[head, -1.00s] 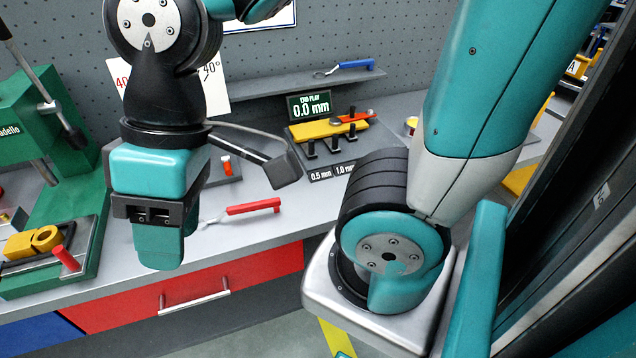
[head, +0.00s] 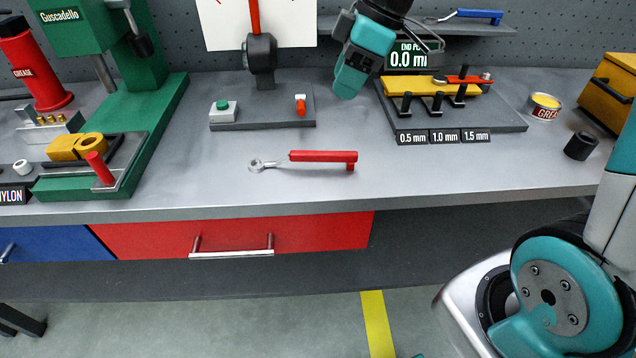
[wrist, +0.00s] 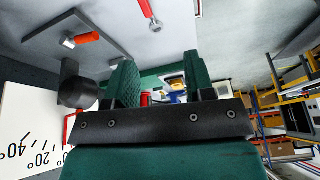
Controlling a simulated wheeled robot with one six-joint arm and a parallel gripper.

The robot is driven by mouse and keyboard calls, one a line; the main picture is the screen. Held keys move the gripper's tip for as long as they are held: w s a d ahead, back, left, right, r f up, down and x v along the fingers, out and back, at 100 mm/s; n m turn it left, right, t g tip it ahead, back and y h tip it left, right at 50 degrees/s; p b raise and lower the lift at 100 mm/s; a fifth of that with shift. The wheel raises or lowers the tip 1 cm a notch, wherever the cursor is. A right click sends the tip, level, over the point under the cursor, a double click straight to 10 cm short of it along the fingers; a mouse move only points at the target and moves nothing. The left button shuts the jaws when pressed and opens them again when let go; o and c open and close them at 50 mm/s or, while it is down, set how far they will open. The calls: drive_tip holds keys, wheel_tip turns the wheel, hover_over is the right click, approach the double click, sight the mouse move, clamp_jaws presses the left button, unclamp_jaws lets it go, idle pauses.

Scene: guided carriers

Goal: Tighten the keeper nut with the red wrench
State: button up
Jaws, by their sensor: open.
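The red wrench (head: 323,156) lies flat on the grey bench, its ring end to the left. Its ring end also shows at the top of the wrist view (wrist: 155,24). My gripper (head: 349,84) is open and empty, behind the wrench in the head view and apart from it. Its two green fingers stand apart in the wrist view (wrist: 160,75). A small hex nut with an orange cylinder (wrist: 88,38) sits on a grey plate; the orange cylinder shows on the dial fixture in the head view (head: 300,104). I cannot tell if this is the keeper nut.
A yellow fixture (head: 428,84) with black pegs and a red-handled piece stands right of my gripper, the display behind it partly hidden. A blue-handled wrench (head: 478,15) lies on the shelf. A green press (head: 150,110) stands left. Bench around the red wrench is clear.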

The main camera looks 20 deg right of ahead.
wheel_tip(320, 180, down, 3)
drive_tip(key=w+d, duration=0.2)
approach(318, 152)
drive_tip(key=shift+n, duration=0.4)
drive_tip(key=x, duration=0.5)
drive_tip(key=shift+w+a, duration=0.25)
drive_tip(key=shift+a, duration=0.05)
drive_tip(key=shift+s+d+x, duration=0.1)
drive_tip(key=shift+d+x, duration=0.05)
drive_tip(key=shift+x, duration=1.3)
drive_tip(key=shift+s+d+x, duration=0.1)
drive_tip(key=shift+d+x, duration=0.05)
drive_tip(key=shift+x, duration=1.35)
drive_tip(key=shift+f, duration=0.1)
clamp_jaws()
